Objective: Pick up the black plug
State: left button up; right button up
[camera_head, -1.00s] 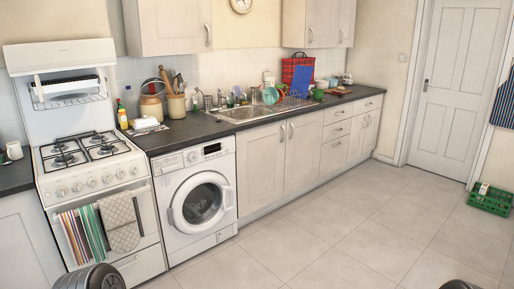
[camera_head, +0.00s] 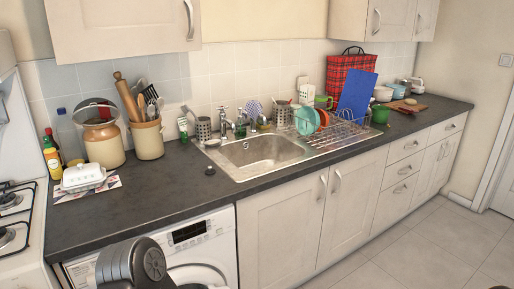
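The black plug (camera_head: 209,170) is a small dark round piece lying on the dark worktop (camera_head: 150,205), just left of the steel sink (camera_head: 262,153). It sits apart from the sink's rim. Part of my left arm shows at the bottom left, in front of the washing machine (camera_head: 195,238), but its gripper is out of view. My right gripper is also out of view.
Behind the plug stand a steel utensil holder (camera_head: 203,128), a green bottle (camera_head: 183,129) and the tap (camera_head: 225,124). A brown utensil pot (camera_head: 148,140) and a white butter dish (camera_head: 83,177) stand left. The worktop before the plug is clear.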

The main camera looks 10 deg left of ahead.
aim_at(210, 171)
jog(key=i, duration=1.1)
jog(key=u, duration=0.25)
